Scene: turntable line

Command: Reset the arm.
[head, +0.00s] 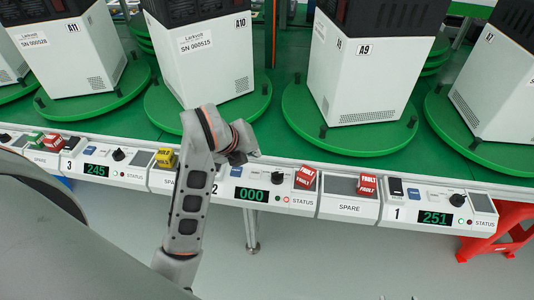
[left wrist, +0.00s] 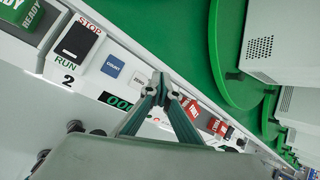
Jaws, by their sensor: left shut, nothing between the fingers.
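My left arm (head: 188,195) rises from the bottom of the head view and bends over at its top. Its left gripper (head: 238,157) hangs above station 2 of the control panel, and its fingers are mostly hidden there. In the left wrist view the two teal fingers of the left gripper (left wrist: 164,84) meet at their tips, shut and empty, above the panel of station 2. My right gripper is not in view.
The control panel strip (head: 349,208) runs across, with a "000" display (head: 250,194), red FAULT blocks (head: 305,178) and a yellow block (head: 166,158). Behind it, white machines (head: 365,75) stand on green turntables (head: 350,138). A red stand (head: 490,235) is at right. Grey floor shows in front.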

